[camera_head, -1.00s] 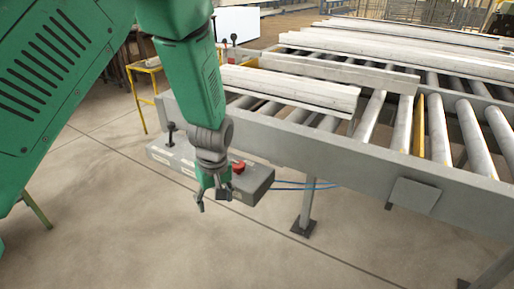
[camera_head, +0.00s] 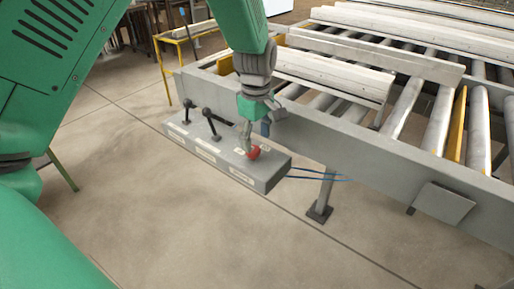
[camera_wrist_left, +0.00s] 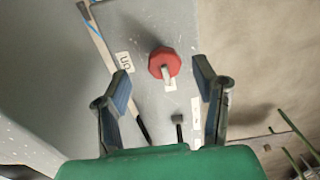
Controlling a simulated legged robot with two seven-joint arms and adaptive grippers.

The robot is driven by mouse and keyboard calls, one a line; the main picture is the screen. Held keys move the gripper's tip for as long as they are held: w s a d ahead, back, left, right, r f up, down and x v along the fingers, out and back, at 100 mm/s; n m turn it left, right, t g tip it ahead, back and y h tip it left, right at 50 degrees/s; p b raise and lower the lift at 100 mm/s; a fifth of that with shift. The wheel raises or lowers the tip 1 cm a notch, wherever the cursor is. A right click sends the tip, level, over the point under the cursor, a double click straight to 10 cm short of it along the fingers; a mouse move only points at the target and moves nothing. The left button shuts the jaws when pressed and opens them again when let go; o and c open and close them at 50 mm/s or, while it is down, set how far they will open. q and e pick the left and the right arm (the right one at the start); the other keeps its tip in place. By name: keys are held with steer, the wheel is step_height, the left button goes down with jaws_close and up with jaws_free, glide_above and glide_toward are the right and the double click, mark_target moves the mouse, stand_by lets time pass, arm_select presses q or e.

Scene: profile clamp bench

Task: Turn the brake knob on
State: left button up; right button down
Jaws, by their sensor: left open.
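The red brake knob (camera_head: 253,153) sits on top of the grey control box (camera_head: 225,165), near its right end. In the left wrist view the knob (camera_wrist_left: 164,63) is a red many-sided disc with a pale bar across it. My left gripper (camera_head: 247,145) is at the knob, its lower end partly overlapping it in the head view. In the left wrist view its two fingers (camera_wrist_left: 160,95) are spread, with the knob between and just beyond their tips. Whether they touch it cannot be told. My right gripper is not in view.
Two black levers stand on the box, left of the knob: one in the middle (camera_head: 210,122) and one further left (camera_head: 187,108). Blue cables leave the box's right end. The roller conveyor frame (camera_head: 350,145) is close behind. The floor in front is clear.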

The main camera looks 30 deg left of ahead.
mark_target(254, 148)
arm_select(q)
steer(key=f, duration=0.1)
steer(key=a+f, duration=0.1)
steer(key=shift+s+f, duration=0.1)
steer(key=shift+f, duration=0.2)
steer(key=shift+a+f, duration=0.3)
steer(key=shift+f, duration=0.25)
steer(key=shift+d+r, duration=0.1)
steer(key=shift+d, duration=0.2)
steer(key=shift+d+r, duration=0.1)
steer(key=shift+d, duration=0.2)
steer(key=c, duration=1.1)
steer(key=shift+c, duration=0.2)
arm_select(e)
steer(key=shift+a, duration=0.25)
arm_select(q)
steer(key=shift+a, duration=0.15)
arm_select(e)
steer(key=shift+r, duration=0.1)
